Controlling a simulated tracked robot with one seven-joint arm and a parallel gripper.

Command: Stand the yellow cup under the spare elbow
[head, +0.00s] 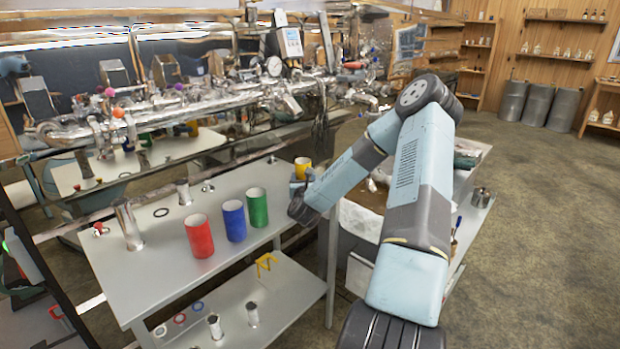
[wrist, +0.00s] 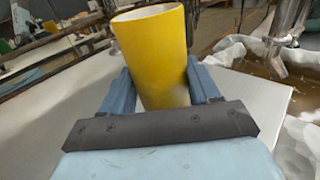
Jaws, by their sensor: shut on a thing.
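The yellow cup (head: 302,167) is at the right end of the grey table, near the evaporator. My gripper (head: 301,184) is shut on it, with one finger on each side. In the wrist view the yellow cup (wrist: 152,60) fills the middle between the blue fingers of my gripper (wrist: 160,95), leaning slightly in the picture. I cannot tell whether its base touches the table. Several metal pipe pieces stand on the table, among them a tall one (head: 128,226) at the left and a short one (head: 184,192). I cannot tell which fitting is the spare elbow.
A red cup (head: 199,236), a blue cup (head: 234,221) and a green cup (head: 257,207) stand in a row on the grey table (head: 165,285). Evaporator pipes (head: 190,100) run behind it. A yellow stand (head: 266,263) and small rings lie on the lower shelf.

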